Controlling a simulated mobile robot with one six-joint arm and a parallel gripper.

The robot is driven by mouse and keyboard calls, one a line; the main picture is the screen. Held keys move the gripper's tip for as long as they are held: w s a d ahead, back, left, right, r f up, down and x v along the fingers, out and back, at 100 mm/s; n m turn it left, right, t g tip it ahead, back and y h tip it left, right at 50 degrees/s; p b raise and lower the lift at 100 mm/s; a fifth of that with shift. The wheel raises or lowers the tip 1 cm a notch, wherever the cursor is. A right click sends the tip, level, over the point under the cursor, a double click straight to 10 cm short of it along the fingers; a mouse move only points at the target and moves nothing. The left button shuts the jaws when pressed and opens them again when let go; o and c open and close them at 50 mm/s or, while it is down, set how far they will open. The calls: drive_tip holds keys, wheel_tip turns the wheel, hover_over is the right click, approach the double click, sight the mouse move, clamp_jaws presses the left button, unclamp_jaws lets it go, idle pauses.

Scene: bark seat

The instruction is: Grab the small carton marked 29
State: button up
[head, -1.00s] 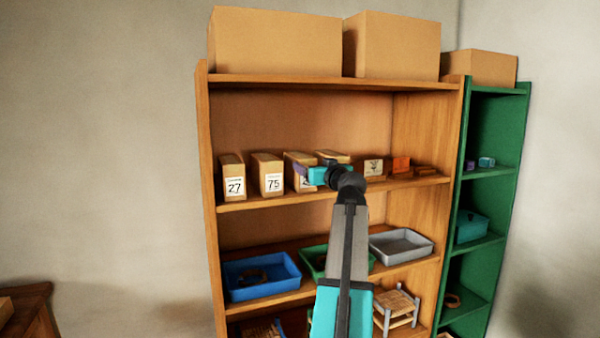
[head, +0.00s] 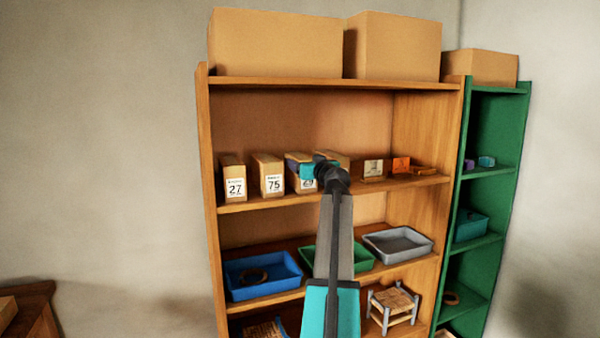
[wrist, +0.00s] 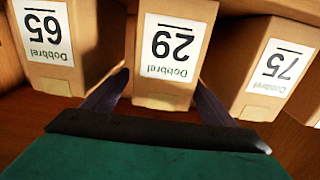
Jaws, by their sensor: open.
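The small carton marked 29 (head: 308,186) stands upright on the upper shelf, partly covered by my gripper in the head view. In the wrist view, carton 29 (wrist: 170,50) appears upside down in the middle, its label facing me. My gripper (wrist: 161,80) is open, one finger at each side of the carton's near end. The fingertips reach about its front face; whether they touch its sides I cannot tell.
Carton 75 (wrist: 275,65) and carton 65 (wrist: 52,40) stand close on either side in the wrist view. Carton 27 (head: 233,178) is at the shelf's left end. Small blocks (head: 401,165) sit to the right. Blue (head: 262,290), green and grey trays are below.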

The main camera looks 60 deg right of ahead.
drive_tip(key=p+x, duration=0.3)
drive_tip(key=x, duration=0.2)
drive_tip(key=shift+w, duration=0.15)
idle(0.4)
drive_tip(key=shift+c, duration=0.4)
drive_tip(key=c, duration=1.3)
drive_tip(key=shift+r, duration=0.1)
